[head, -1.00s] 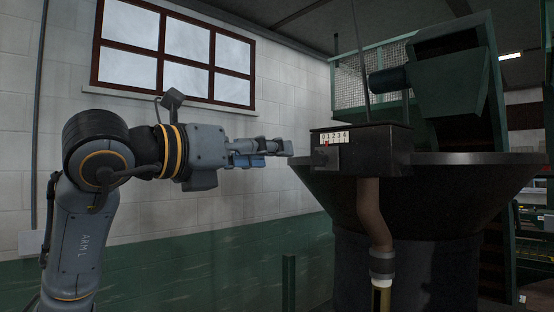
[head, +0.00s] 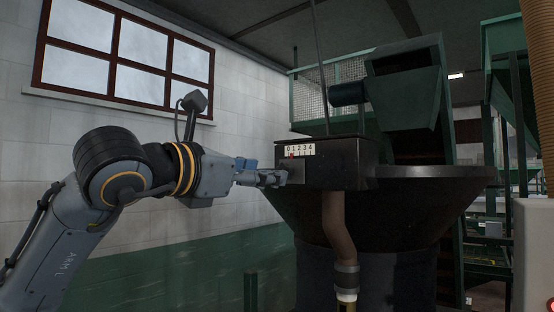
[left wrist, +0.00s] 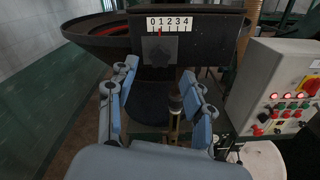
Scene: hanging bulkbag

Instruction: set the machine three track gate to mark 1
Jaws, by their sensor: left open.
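The dark gate box (head: 345,165) stands at the hopper rim. Its white scale (head: 300,149), numbered 0 to 4, also shows in the left wrist view (left wrist: 169,24). In the left wrist view the fingers (left wrist: 158,76) stand apart and empty, below the knob. My right gripper is not in view.
The round dark hopper (head: 430,178) surrounds the box from behind. A brown pipe (head: 336,220) drops beneath it. A grey control panel (left wrist: 280,90) with several buttons stands at the right. A green post (head: 250,290) stands near the wall.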

